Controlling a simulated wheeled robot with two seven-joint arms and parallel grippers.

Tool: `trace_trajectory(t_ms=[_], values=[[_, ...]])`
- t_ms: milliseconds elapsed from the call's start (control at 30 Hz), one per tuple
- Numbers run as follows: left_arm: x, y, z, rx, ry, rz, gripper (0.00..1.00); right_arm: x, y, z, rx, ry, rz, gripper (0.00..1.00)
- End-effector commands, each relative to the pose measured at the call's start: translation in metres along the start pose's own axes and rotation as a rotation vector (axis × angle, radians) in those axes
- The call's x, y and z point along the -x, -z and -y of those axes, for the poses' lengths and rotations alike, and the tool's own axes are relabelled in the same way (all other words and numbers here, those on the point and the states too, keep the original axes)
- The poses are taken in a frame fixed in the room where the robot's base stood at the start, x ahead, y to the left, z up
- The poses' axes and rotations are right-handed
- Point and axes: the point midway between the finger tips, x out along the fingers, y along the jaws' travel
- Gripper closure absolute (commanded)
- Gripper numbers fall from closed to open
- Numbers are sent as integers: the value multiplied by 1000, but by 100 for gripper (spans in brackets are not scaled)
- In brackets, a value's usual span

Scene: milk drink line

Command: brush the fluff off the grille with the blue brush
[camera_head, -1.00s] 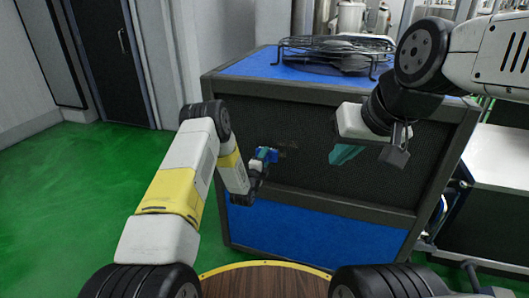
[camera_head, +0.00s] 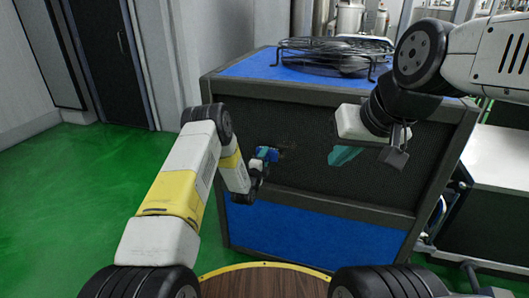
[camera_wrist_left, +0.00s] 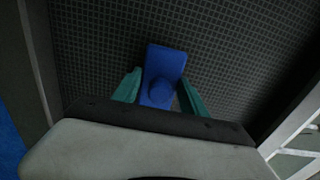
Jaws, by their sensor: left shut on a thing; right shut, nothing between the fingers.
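The blue brush (camera_head: 269,153) is in my left gripper (camera_head: 263,160), in front of the dark grille (camera_head: 400,168) on the cabinet's front. In the left wrist view the brush (camera_wrist_left: 166,68) stands between my left gripper's teal fingers (camera_wrist_left: 160,92), which are shut on it. Its head is at the grille mesh (camera_wrist_left: 225,50); I cannot tell whether the bristles touch. A faint greyish patch (camera_head: 288,149) shows just right of the brush; I cannot tell whether it is fluff. My right gripper (camera_head: 344,156) is shut and empty in front of the grille's right half.
A wire rack (camera_head: 335,46) with metal items lies on the cabinet's blue top (camera_head: 250,66). A blue panel (camera_head: 310,238) is below the grille. A white-topped unit (camera_head: 505,158) stands at the right. Green floor (camera_head: 75,205) is clear at the left.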

Motion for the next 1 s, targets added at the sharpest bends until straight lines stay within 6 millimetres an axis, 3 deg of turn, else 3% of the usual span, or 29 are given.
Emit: trace_trajectory(t_ms=[533,1000], values=[[-8,2,0,0,0,-1,82,0,0,0,0,0,0,100],[-6,34,-1,0,-1,-1,82,0,0,0,0,0,0,100]])
